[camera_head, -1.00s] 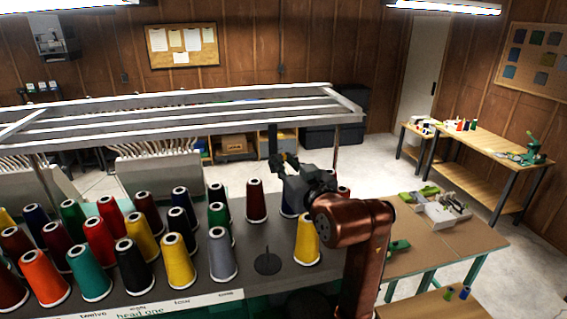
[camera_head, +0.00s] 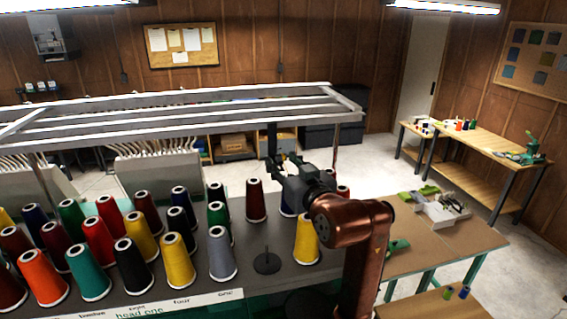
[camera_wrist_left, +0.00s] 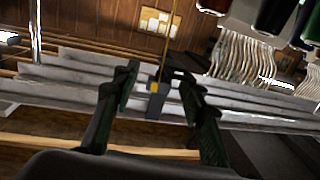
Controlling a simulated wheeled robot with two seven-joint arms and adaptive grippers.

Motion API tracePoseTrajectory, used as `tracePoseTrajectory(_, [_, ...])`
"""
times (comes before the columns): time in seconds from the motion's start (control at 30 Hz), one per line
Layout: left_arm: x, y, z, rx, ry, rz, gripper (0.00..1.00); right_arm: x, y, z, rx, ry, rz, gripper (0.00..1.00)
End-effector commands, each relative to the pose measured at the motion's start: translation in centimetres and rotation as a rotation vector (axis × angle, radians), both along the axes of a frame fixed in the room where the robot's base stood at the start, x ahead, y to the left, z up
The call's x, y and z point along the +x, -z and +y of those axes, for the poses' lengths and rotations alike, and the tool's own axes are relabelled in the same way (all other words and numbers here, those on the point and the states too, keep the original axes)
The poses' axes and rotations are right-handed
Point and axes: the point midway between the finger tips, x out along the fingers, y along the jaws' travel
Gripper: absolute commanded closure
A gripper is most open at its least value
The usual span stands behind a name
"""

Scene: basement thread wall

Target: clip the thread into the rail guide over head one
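In the head view my left gripper (camera_head: 277,160) is raised near the front right of the grey overhead rail frame (camera_head: 150,122). In the left wrist view its two dark fingers (camera_wrist_left: 156,85) stand apart. A small grey guide piece with a yellow part (camera_wrist_left: 154,100) shows between them in the picture. A thin yellow thread (camera_wrist_left: 166,45) runs upward from there. I cannot tell whether the fingers touch the thread or the guide, or whether the thread sits in it. The "head one" label (camera_head: 140,313) is on the table's front edge. My right gripper is not in view.
Thread cones in several colours crowd the table, including a yellow cone (camera_head: 306,240) below my left arm. A bare spool stand (camera_head: 267,263) is beside it. Rail posts (camera_head: 336,150) rise near the gripper. Workbenches (camera_head: 440,235) stand to the right, with open floor between.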

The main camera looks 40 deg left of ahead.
Motion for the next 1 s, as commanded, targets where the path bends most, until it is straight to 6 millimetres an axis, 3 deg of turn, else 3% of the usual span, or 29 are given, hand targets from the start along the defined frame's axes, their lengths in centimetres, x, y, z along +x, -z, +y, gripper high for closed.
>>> tracePoseTrajectory(0.17, [-0.6, -0.1, -1.3, -0.001, 0.004, -0.001, 0.61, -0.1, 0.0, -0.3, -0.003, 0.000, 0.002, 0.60])
tracePoseTrajectory(0.6, [-4.8, -0.4, -8.6, 0.000, 0.003, 0.000, 0.61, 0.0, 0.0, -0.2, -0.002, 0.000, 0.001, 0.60])
tracePoseTrajectory(0.8, [-5.8, -0.5, -10.2, 0.000, 0.001, 0.000, 0.61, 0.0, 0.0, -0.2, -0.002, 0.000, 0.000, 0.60])
tracePoseTrajectory(1.0, [-6.0, -0.5, -10.4, 0.000, -0.001, 0.000, 0.61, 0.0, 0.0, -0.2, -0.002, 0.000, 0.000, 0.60])
